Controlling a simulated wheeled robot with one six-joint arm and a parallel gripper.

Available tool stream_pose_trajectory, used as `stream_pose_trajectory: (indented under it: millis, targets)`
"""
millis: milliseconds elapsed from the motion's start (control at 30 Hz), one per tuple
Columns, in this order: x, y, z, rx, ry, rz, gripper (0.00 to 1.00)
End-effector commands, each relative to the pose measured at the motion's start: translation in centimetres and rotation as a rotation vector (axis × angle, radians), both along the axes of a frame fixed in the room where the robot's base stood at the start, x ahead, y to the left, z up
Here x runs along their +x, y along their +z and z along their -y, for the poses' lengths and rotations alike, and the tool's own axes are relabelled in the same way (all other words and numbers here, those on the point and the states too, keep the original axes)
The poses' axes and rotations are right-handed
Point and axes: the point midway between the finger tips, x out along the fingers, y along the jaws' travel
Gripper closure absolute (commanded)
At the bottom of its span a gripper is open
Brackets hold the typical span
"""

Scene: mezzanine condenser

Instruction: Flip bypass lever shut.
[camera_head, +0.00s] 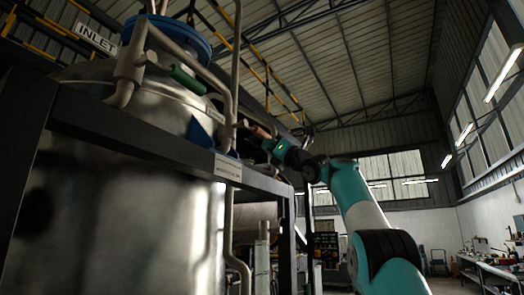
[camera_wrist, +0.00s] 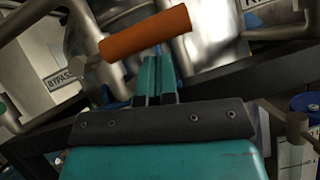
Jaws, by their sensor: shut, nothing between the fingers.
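An orange cylindrical handle (camera_wrist: 145,32), apparently the bypass lever's grip, lies slantwise across the top of the wrist view. A plate reading "BYPASS" (camera_wrist: 62,79) is to its left. The handle also shows small and brownish in the head view (camera_head: 259,131), beside the pipework right of the tank. My gripper (camera_wrist: 155,60) is shut and empty, with its fingertips just below the handle's middle in the wrist view. I cannot tell whether they touch it. In the head view my gripper (camera_head: 270,144) is right at the handle. The lever's pivot is not clear.
A large metal tank (camera_head: 120,190) fills the left, with a dark frame beam (camera_head: 150,150) across it. A green handle (camera_head: 188,80) sits on pipes near the "INLET" sign (camera_head: 97,40). A blue round knob (camera_wrist: 304,103) is at the wrist view's right edge. Open hall lies right.

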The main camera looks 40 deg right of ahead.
Motion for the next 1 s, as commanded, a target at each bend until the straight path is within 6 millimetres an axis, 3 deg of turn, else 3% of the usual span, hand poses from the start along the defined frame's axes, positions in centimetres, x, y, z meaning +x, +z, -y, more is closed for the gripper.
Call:
stream_pose_trajectory:
  millis: [33, 133, 433, 700, 1000]
  targets:
    - [0.0, -1.8, 0.0, 0.0, 0.003, -0.003, 1.0]
    - [-0.1, -3.7, -0.1, 0.0, 0.006, -0.006, 1.0]
    - [-4.9, -7.0, 1.8, -0.002, 0.004, -0.007, 1.0]
    - [-7.5, -8.4, 2.7, -0.001, 0.007, -0.008, 1.0]
    - [-7.8, -8.3, 2.8, 0.0, 0.01, -0.009, 1.0]
